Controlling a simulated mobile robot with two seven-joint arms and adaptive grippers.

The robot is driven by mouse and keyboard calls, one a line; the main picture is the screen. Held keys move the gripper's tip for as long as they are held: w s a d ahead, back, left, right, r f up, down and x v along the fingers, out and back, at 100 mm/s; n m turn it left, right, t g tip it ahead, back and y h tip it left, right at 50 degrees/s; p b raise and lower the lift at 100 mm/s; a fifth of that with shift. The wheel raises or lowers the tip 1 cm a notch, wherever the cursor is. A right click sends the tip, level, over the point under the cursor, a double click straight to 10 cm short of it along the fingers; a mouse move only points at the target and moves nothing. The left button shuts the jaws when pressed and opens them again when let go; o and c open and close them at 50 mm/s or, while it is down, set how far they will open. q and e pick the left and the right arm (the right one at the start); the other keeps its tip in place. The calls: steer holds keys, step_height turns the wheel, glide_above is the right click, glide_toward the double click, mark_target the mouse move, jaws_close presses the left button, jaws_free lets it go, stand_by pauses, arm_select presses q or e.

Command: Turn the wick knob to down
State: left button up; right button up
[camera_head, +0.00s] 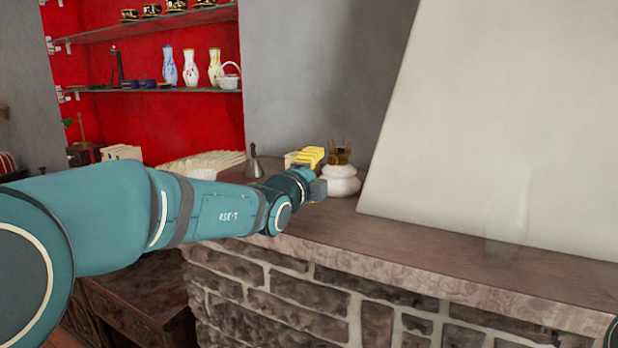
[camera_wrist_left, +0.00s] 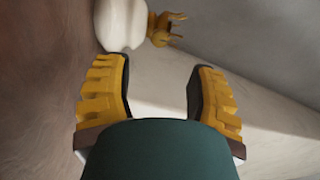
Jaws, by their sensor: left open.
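A white, rounded oil lamp (camera_head: 340,181) with a brass burner (camera_head: 341,153) on top stands on the stone ledge. In the left wrist view the lamp's white body (camera_wrist_left: 122,25) and brass burner (camera_wrist_left: 162,28) show beyond the fingers at the top. I cannot make out the wick knob as a separate part. My left gripper (camera_head: 310,157), with yellow fingers, is just left of the burner in the head view. In the left wrist view (camera_wrist_left: 158,78) its two fingers are spread with nothing between them, apart from the lamp.
A small grey cone-shaped item (camera_head: 254,163) stands left of the gripper. Glass shelves at the back hold vases (camera_head: 190,68).

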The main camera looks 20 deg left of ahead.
arm_select(q)
steer(key=shift+s+r, duration=0.1)
steer(key=shift+s, duration=0.75)
steer(key=shift+s+a, duration=0.2)
steer(key=shift+s, duration=0.4)
